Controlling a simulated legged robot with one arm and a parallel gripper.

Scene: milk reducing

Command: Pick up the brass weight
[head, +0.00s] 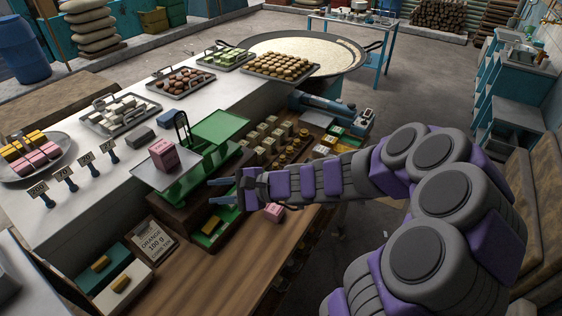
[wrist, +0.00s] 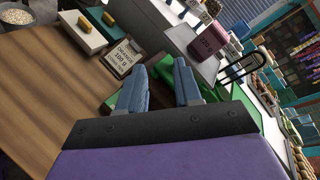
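Several small brass-coloured weights (head: 283,161) stand among pale blocks on the counter, right of the green balance scale (head: 190,185); which one is meant I cannot tell. My gripper (head: 222,192) is in front of the scale, left of and apart from these weights. Its two blue fingers are spread, with nothing held between them; they also show apart in the wrist view (wrist: 159,68). A pink block (head: 163,153) sits on the scale's left pan (head: 150,177). The right pan (head: 222,127) looks empty. The brass weights are not clear in the wrist view.
A sign reading orange 100 g (head: 152,240) stands on the wooden counter (head: 200,285), beside teal and white boxes (head: 122,287). A pink block (head: 274,211) lies near my wrist. The front wooden surface is mostly free. Sweet trays (head: 120,118) line the white counter.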

